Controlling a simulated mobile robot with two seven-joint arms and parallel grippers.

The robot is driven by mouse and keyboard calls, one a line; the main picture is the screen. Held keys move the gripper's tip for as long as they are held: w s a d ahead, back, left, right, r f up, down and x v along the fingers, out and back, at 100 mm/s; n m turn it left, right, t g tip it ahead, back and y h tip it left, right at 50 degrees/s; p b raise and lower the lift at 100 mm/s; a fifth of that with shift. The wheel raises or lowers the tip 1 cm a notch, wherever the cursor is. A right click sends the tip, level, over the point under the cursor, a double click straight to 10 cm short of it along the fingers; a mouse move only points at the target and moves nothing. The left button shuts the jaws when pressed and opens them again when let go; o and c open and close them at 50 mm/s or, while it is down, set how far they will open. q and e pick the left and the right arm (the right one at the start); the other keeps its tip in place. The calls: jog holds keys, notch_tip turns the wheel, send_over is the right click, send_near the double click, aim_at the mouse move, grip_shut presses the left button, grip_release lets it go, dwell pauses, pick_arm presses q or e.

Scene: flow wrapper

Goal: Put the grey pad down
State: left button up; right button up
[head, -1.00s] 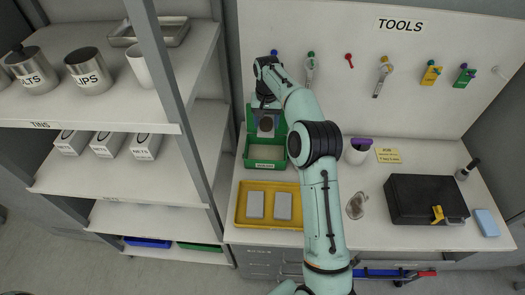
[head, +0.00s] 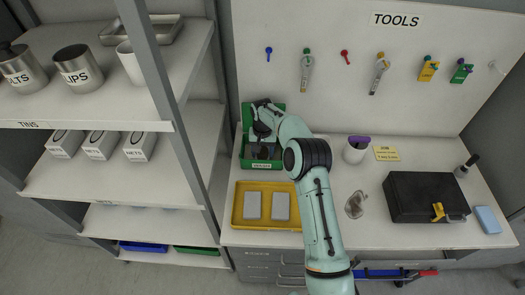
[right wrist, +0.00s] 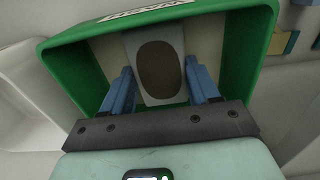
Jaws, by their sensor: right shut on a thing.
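The grey pad (right wrist: 158,70), with a dark oval on its face, is between the blue fingers of my right gripper (right wrist: 160,78) in the right wrist view. The right gripper is shut on it. In the head view my right gripper (head: 262,143) is down at the green tray (head: 262,165), and the arm hides part of the tray. In the right wrist view the green tray's walls (right wrist: 75,75) surround the pad. I cannot tell whether the pad touches the tray's floor. My left gripper is not in view.
A yellow tray (head: 237,222) with two grey pads (head: 252,205) lies in front of the green tray. A cup (head: 355,150) and a black case (head: 425,197) stand to the right. Shelves with tins (head: 78,73) rise on the left; the tool board (head: 330,110) is behind.

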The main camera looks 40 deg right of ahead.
aim_at(262, 153)
dwell(0.3)
jog(key=o, duration=1)
jog(key=shift+r, duration=0.1)
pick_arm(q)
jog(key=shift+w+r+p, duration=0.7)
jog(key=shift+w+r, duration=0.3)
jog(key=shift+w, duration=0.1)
pick_arm(e)
notch_tip(262, 153, up, 12)
jog(key=shift+r, duration=0.1)
